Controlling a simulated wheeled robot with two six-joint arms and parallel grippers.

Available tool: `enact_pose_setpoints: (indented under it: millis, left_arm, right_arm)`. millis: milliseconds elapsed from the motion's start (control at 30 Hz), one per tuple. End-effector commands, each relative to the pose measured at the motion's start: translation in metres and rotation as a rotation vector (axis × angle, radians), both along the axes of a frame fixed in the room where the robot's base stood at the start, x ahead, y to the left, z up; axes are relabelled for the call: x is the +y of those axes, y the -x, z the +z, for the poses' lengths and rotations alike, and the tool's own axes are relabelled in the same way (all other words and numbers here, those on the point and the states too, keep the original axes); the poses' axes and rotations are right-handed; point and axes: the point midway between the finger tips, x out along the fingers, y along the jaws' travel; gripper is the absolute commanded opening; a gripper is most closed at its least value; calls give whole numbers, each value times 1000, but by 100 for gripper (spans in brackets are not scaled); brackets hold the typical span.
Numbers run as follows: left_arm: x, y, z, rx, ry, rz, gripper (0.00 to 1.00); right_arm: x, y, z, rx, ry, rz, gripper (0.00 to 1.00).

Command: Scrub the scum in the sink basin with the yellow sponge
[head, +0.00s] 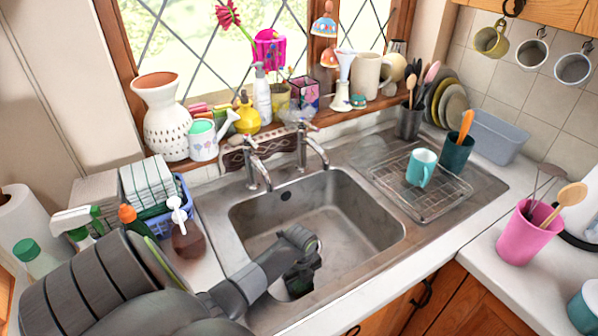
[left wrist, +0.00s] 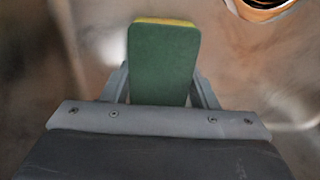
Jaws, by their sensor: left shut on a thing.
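My left gripper (head: 302,272) reaches down into the steel sink basin (head: 355,215). In the left wrist view the left gripper (left wrist: 163,95) is shut on the sponge (left wrist: 163,60), which has a green face towards the camera and a yellow edge at its far end. In the head view the gripper and arm mostly hide the sponge. I cannot tell whether the sponge touches the basin floor. Brownish, cloudy smears show on the basin surface in both views, but I cannot tell scum from reflections. My right gripper is not in view.
Two taps (head: 312,150) stand behind the basin. A wire rack (head: 440,195) with a teal mug (head: 421,167) is on the drainer to the right. A blue caddy (head: 160,215) and a soap bottle (head: 187,240) stand left, close to my arm. A pink pot (head: 522,238) stands far right.

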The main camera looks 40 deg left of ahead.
Motion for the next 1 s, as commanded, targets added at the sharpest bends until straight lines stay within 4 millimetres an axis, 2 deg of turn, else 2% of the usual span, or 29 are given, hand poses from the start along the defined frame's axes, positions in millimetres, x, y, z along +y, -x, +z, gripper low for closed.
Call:
enact_pose_setpoints:
  millis: [233,733,1000]
  left_arm:
    - [-15,6,-2,6,7,1,35]
    - [7,-1,1,4,2,1,35]
    - [-3,2,0,5,5,1,35]
  right_arm:
    - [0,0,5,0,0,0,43]
    - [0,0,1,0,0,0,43]
    - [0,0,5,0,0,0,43]
